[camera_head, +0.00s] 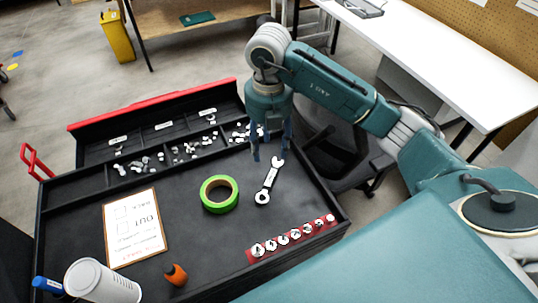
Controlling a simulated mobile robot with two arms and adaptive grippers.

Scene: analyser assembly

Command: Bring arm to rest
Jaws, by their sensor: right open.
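My right arm reaches in from the right, bent at the elbow, with its wrist pointing down over the right part of a black workbench tray (190,255). My right gripper (271,158) is open, with its two fingers apart and pointing down. It hangs near the upper end of a silver wrench (269,182). I see nothing between the fingers, and I cannot tell whether the fingertips touch the tray or the wrench. My left gripper is not in view.
A green tape roll (206,199), a framed sheet (134,228), a red socket rail (291,240), an orange piece (176,274) and a white canister (102,282) lie on the tray. Small parts fill rear compartments. A black chair (340,150) and white table (440,60) stand right.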

